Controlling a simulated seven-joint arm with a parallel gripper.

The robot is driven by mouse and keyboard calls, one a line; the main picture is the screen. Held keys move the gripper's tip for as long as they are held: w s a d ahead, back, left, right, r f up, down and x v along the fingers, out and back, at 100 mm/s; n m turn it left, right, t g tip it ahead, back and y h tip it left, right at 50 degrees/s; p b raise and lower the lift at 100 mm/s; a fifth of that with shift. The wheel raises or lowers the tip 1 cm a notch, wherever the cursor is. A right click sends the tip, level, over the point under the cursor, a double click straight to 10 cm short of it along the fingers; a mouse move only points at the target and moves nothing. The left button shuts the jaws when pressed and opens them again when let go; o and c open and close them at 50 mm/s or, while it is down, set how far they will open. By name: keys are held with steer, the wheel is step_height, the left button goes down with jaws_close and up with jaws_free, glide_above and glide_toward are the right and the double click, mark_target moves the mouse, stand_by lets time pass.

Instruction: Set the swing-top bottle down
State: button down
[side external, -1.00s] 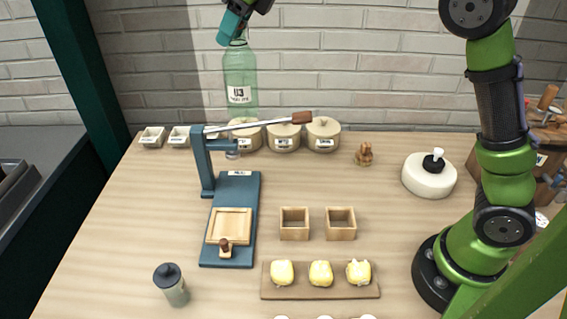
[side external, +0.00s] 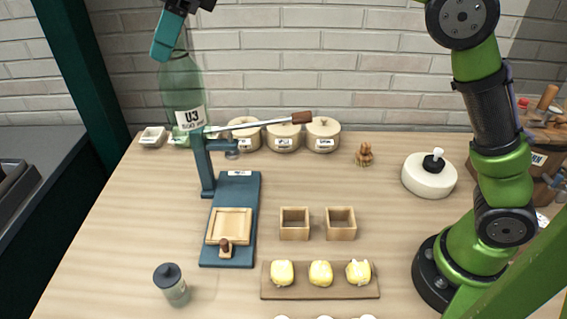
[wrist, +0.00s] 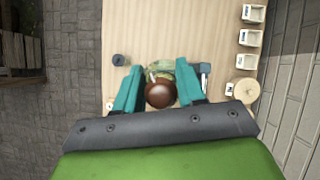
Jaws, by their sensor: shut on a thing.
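The swing-top bottle (side external: 183,92) is tall, green and see-through, with a white label reading U3. My gripper (side external: 166,48) is shut on its top and holds it near upright, slightly tilted, at the back left in the side external view. The bottle's lower end overlaps the small white dishes and the press; I cannot tell its height above the table. In the wrist view, a round brown stopper (wrist: 160,95) sits between my teal fingers (wrist: 159,72), with green glass (wrist: 160,66) beyond it.
A blue press (side external: 240,190) with a long lever stands just right of the bottle. Small white dishes (side external: 152,137) and lidded round pots (side external: 284,137) line the back edge. A dark-capped bottle (side external: 171,284) stands front left. The table's left strip (side external: 135,215) is clear.

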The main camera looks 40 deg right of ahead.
steer(key=a+f+n, duration=0.1)
steer(key=a+f, duration=0.4)
steer(key=f, duration=0.6)
steer(key=a+f+n+g, duration=0.1)
steer(key=a+f, duration=0.4)
steer(key=f, duration=0.7)
steer(key=shift+w+n+g+y, duration=0.3)
steer(key=shift+n+y, duration=0.1)
steer(key=shift+n, duration=0.3)
steer(key=shift+s+f, duration=0.1)
steer(key=shift+f, duration=0.05)
steer(key=c, duration=0.7)
jaws_free()
steer(key=shift+o, duration=0.2)
